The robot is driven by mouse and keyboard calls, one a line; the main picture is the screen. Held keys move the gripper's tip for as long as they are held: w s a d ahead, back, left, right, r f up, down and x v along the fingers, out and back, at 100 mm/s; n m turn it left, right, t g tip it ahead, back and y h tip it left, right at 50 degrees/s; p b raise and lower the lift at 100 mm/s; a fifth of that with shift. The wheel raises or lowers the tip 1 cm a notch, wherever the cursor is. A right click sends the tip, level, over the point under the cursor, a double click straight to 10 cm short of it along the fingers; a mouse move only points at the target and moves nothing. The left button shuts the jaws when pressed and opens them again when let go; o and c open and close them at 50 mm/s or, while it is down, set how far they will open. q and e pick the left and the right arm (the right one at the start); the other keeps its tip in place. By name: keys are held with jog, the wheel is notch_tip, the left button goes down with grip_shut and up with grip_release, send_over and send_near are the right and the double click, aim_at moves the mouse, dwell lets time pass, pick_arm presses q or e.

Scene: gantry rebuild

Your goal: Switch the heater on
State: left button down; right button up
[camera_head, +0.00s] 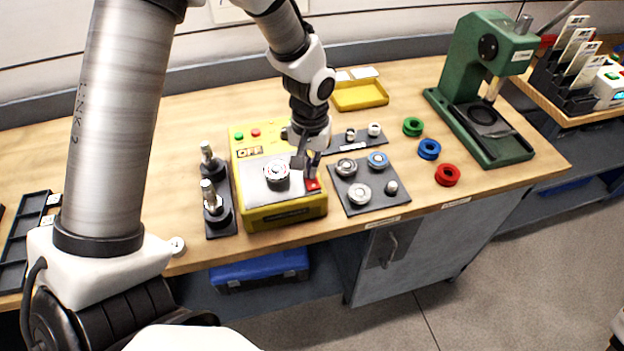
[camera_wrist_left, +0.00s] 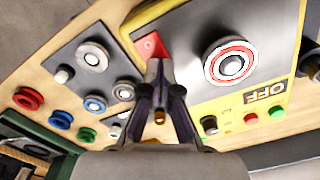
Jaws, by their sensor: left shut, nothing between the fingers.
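The heater (camera_head: 240,211) is a yellow box with a grey top plate on the wooden bench. Its label (camera_head: 249,152) reads OFF. A green button (camera_head: 239,136) and a red button (camera_head: 256,133) sit at its far edge. A round metal part with a red ring (camera_head: 277,172) stands on the plate. A red square (camera_head: 312,185) is at its near right corner. My left gripper (camera_head: 305,172) is shut and empty, pointing down just above that red square; I cannot tell if it touches. In the left wrist view the heater (camera_wrist_left: 191,15) and the fingertips (camera_wrist_left: 160,75) also show. My right gripper is out of view.
A dark pad (camera_head: 375,205) with several bearings lies right of the heater. A stand with two tool holders (camera_head: 221,222) is at its left. Green, blue and red rings lie further right, before a green press (camera_head: 462,75). A yellow tray (camera_head: 360,95) is behind.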

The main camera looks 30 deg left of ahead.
pick_arm(q)
jog(key=shift+f, duration=0.3)
notch_tip(320, 180, up, 7)
jog(key=p, duration=0.6)
jog(key=shift+r, duration=0.1)
dwell(0.3)
